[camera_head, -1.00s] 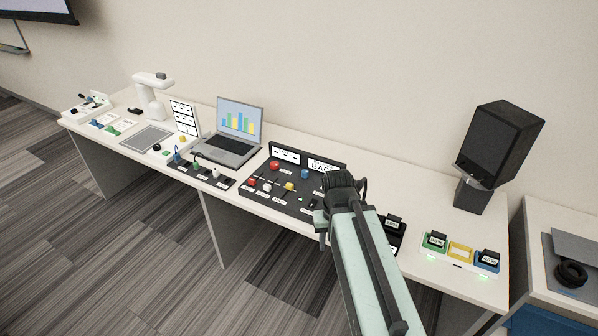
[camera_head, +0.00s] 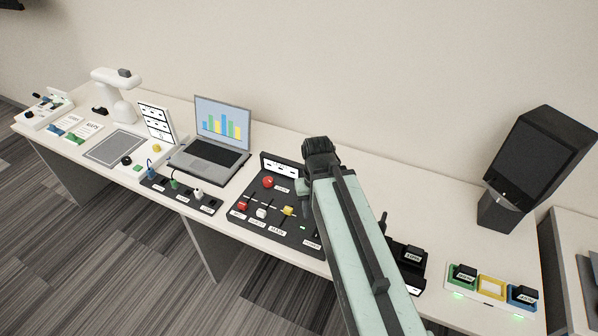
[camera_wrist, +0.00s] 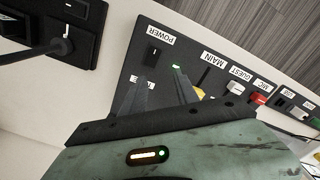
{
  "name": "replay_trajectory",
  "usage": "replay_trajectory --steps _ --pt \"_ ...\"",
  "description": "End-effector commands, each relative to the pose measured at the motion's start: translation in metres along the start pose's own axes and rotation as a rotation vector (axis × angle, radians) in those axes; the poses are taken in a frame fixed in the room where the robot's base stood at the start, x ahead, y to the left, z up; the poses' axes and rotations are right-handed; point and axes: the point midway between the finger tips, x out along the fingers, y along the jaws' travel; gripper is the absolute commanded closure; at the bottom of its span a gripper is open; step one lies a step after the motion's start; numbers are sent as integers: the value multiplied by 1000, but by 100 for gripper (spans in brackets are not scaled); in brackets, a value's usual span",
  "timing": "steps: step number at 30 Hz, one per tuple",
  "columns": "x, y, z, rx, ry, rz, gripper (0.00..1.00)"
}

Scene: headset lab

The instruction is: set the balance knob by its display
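The black control panel (camera_head: 248,226) lies on the long white table. Its red round knob (camera_head: 268,182) and a strip display (camera_head: 280,166) show in the head view. My arm covers the panel's right part, so no balance knob or second display is visible there now. My gripper (camera_wrist: 161,78) is over the panel; its two dark fingers stand apart in the wrist view with nothing seen between them. Near them are the POWER switch (camera_wrist: 152,56), a green light and a partly hidden yellow slider (camera_wrist: 200,93). The wrist view shows no balance label.
A laptop (camera_head: 208,154) stands left of the panel, with a cable strip (camera_head: 180,193) in front. A black box with a lever (camera_head: 408,262) is right of my arm. Farther right are green, yellow and blue framed buttons (camera_head: 490,288) and a black speaker (camera_head: 535,160).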

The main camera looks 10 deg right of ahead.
Motion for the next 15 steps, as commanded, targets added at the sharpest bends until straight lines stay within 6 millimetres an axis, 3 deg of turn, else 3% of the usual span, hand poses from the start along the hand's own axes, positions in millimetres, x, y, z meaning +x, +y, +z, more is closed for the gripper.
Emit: replay_trajectory --steps 8,10,11,14,15 --pt "0 0 0 0 0 0 64" --pt "0 0 -1 3 0 0 50" --pt "0 0 -5 11 0 0 50" --pt "-1 4 -36 98 0 0 50" --pt "-2 5 -55 155 0 0 50"
